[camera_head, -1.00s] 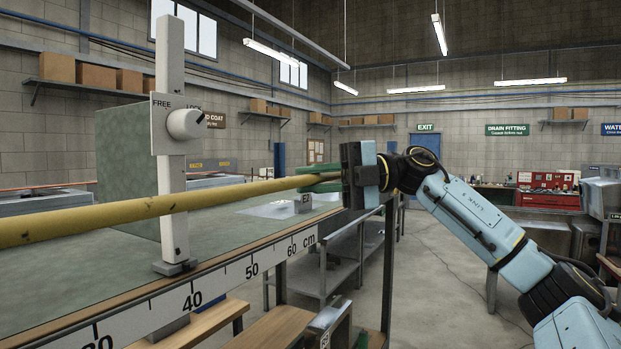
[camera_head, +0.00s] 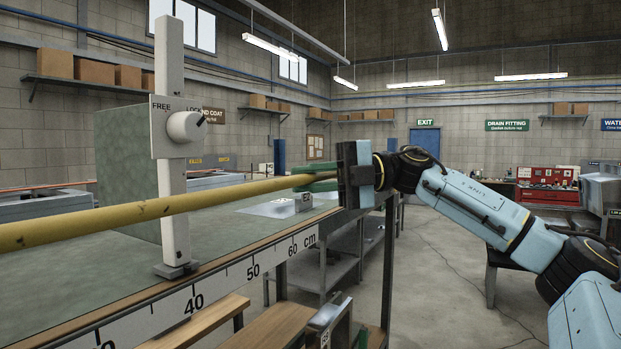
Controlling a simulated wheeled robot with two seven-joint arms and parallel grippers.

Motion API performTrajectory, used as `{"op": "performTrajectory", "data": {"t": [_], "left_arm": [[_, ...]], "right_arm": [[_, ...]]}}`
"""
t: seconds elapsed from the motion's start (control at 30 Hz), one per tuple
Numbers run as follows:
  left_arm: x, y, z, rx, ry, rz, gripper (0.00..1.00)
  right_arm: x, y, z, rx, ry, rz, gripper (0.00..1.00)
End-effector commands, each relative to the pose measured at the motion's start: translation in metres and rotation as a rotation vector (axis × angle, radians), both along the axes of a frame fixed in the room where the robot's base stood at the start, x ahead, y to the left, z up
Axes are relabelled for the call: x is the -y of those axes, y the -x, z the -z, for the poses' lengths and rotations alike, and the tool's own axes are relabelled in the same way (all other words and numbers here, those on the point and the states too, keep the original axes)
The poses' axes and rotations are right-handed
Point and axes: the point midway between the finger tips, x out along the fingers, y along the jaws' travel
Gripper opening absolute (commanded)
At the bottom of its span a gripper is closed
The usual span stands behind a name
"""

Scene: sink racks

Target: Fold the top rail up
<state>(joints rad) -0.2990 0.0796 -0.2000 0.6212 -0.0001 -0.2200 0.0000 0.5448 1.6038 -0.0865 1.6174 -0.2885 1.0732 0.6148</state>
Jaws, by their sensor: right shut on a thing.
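A yellow rail (camera_head: 165,205), the long bar nearest me, runs from the left edge across the view above the bench, rising slightly toward its right end. My right gripper (camera_head: 318,184), with green fingers, is shut on the right end of the yellow rail. The fingers partly hide that end. My left gripper is not in view.
A green-grey bench top (camera_head: 80,275) has a centimetre scale (camera_head: 220,285) along its front edge. A green-grey panel (camera_head: 120,170) stands behind the post. Wooden slats (camera_head: 205,322) and a metal shelf (camera_head: 335,262) lie below. Open floor lies to the right.

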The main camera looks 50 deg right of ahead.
Motion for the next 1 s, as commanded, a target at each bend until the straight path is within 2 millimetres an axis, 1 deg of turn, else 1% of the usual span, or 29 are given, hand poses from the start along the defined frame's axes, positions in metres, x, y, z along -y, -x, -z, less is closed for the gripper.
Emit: {"op": "performTrajectory", "data": {"t": [0.03, 0.2, 0.23, 0.37, 0.4, 0.63, 0.77, 0.93, 1.0], "left_arm": [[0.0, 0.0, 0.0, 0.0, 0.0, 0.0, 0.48], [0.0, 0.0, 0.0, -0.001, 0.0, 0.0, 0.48], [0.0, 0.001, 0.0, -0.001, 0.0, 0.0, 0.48], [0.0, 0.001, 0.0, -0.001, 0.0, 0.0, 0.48], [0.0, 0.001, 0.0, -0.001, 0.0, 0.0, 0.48], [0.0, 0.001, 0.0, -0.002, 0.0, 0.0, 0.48], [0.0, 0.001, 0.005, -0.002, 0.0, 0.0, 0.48], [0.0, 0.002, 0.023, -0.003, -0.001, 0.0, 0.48], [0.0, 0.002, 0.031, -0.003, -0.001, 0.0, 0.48]], "right_arm": [[0.001, 0.0, -0.003, 0.007, -0.003, 0.004, 0.0], [0.001, 0.0, -0.003, 0.006, -0.004, 0.004, 0.0], [0.001, 0.0, -0.003, 0.006, -0.004, 0.004, 0.19], [0.001, 0.0, -0.002, 0.004, -0.003, 0.004, 0.36], [0.001, 0.0, -0.002, 0.004, -0.003, 0.003, 0.38], [0.0, 0.0, -0.001, 0.002, -0.002, 0.001, 0.38], [0.005, 0.002, 0.0, 0.002, -0.001, 0.003, 0.38], [0.024, 0.014, 0.002, 0.004, -0.001, 0.006, 0.38], [0.039, 0.022, 0.001, 0.005, -0.002, 0.008, 0.38]]}}
